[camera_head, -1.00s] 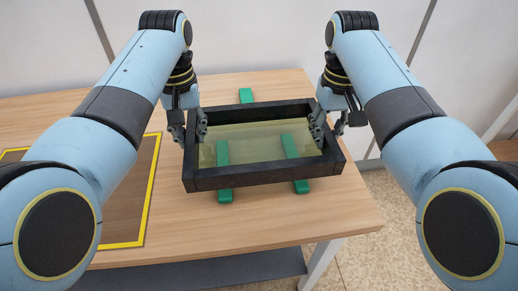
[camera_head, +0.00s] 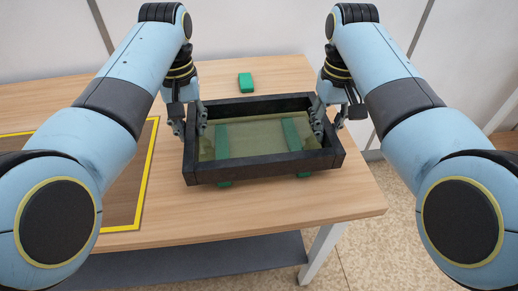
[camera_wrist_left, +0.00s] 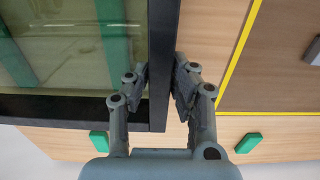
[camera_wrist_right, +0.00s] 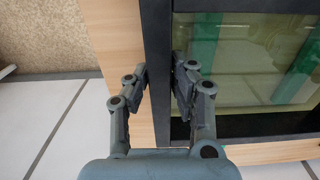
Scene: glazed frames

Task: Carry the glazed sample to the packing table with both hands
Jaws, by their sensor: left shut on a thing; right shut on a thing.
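The glazed sample is a black rectangular frame (camera_head: 265,170) with a greenish see-through pane (camera_head: 255,140), near the middle of the head view. It looks level above the wooden table (camera_head: 330,195); I cannot tell the gap below. My left gripper (camera_head: 190,122) is shut on its left side bar. The left wrist view shows the fingers (camera_wrist_left: 160,85) on both faces of the bar (camera_wrist_left: 162,40). My right gripper (camera_head: 329,118) is shut on the right side bar. The right wrist view shows its fingers (camera_wrist_right: 160,80) around that bar (camera_wrist_right: 157,30). No packing table can be told apart.
Green strips (camera_head: 291,134) show through the pane. A green block (camera_head: 245,79) lies behind the frame; another (camera_wrist_left: 248,142) shows in the left wrist view. A yellow-bordered brown area (camera_head: 125,180) lies left. The table's right edge is close, with speckled floor (camera_head: 390,230) beyond.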

